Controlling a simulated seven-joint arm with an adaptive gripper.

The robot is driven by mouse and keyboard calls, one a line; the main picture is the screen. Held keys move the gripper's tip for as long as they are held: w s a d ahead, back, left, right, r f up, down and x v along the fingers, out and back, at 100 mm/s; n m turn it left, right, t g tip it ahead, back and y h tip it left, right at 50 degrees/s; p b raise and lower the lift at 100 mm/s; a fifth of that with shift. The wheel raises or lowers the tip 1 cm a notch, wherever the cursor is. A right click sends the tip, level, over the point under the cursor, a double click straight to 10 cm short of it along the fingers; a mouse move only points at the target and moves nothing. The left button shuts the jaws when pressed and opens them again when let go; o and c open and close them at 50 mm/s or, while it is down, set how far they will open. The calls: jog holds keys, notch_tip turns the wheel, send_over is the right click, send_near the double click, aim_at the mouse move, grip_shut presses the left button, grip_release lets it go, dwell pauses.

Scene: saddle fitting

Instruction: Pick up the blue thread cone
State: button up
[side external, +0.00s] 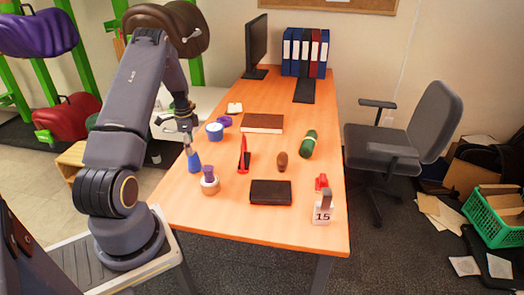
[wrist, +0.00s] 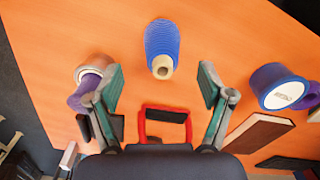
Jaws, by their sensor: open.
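The blue thread cone (side external: 194,163) stands on the orange table near its left edge in the side view. In the wrist view the cone (wrist: 162,42) shows at the top middle, with a pale tip towards me. My gripper (side external: 186,141) is just above the cone in the side view. In the wrist view my gripper (wrist: 158,82) has its two green-padded fingers spread wide, with nothing between the pads. The cone appears beyond the fingertips, roughly centred between them. Whether the fingers are level with its top I cannot tell.
A pale round holder with a purple top (side external: 209,182) stands close to the cone. A blue-and-white roll (side external: 214,132) lies behind it. A red-and-black object (side external: 244,157), brown book (side external: 262,123) and black case (side external: 270,192) lie to the right.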

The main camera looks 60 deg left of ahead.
aim_at(193, 157)
jog(key=shift+w+f, duration=0.15)
jog(key=shift+f, duration=1.4)
jog(key=shift+w+f, duration=0.1)
jog(key=shift+f, duration=1.45)
jog(key=c, duration=1.3)
